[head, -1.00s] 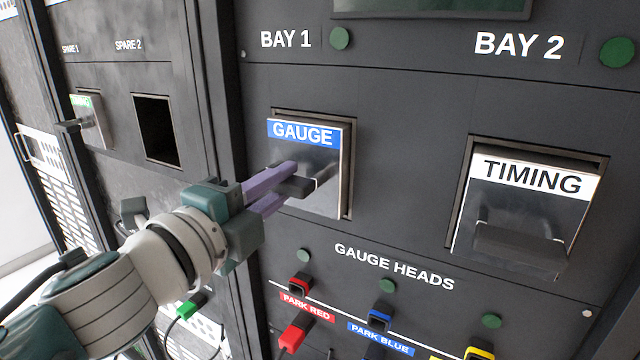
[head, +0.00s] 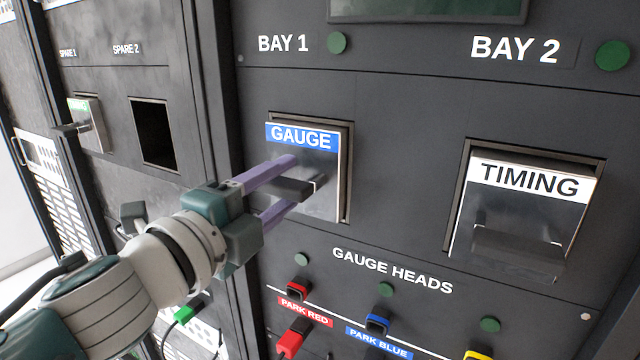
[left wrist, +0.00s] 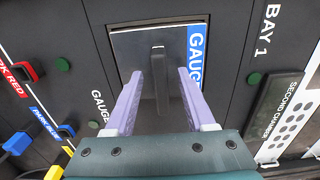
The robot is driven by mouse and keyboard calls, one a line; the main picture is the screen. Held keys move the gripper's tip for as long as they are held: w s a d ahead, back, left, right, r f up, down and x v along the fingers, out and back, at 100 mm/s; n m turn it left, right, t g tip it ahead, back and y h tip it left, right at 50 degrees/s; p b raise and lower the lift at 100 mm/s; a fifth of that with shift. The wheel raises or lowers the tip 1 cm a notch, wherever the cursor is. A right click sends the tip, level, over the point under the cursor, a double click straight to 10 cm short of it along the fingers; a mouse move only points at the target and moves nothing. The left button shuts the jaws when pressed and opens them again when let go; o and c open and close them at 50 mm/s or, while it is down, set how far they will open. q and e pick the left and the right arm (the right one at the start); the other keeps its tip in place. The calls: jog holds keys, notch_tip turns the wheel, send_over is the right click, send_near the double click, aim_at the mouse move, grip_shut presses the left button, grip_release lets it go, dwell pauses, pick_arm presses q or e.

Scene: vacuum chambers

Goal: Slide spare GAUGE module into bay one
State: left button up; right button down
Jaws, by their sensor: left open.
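The GAUGE module (head: 318,199), with a blue label and a metal face, sits in the bay 1 opening; its face stands slightly out from the frame. It also shows in the left wrist view (left wrist: 133,48). Its dark handle (head: 293,187) sticks out from the face. My left gripper (head: 293,181) is open, with one purple finger above the handle and one below it. In the left wrist view the handle (left wrist: 159,75) lies between the spread fingers (left wrist: 158,90), with a gap on both sides. My right gripper is not in view.
The TIMING module (head: 520,215) fills bay 2 on the right. The spare 2 opening (head: 155,133) is empty; a green-labelled module (head: 90,125) sits in spare 1. Below bay 1 are gauge head sockets with a red plug (head: 294,337) and a blue one (head: 377,318).

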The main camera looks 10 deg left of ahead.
pick_arm(q)
jog(key=shift+p+v, duration=0.35)
jog(key=shift+v, duration=0.6)
jog(key=shift+p+v, duration=0.4)
jog(key=shift+v, duration=1.6)
jog(key=shift+r, duration=0.1)
jog(key=shift+a, duration=0.1)
